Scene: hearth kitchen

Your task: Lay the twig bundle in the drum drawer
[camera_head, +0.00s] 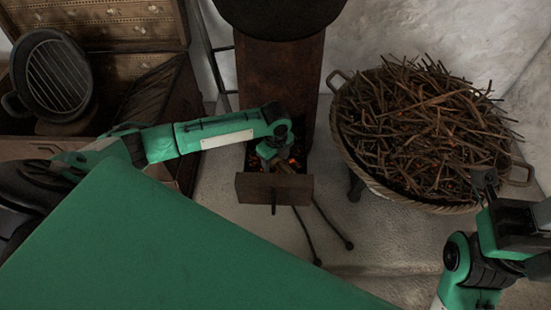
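The drum drawer (274,189) is pulled out at the front of the tall rusty drum (280,75). Orange embers glow inside it. My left gripper (280,158) points down into the drawer from above. Its fingers are small and mostly hidden by the wrist, so I cannot tell if they are open or shut. Some brown, stick-like pieces show just under it, perhaps the twig bundle, but too small to be sure. My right gripper (487,188) is at the right, beside the front right rim of the twig basket; its fingers are unclear.
A wide woven basket (371,183) heaped with loose twigs (425,125) stands right of the drum. A round grill pan (52,75) and an open chest (125,65) are at the left. Two thin dark rods (327,222) lie on the pale floor below the drawer.

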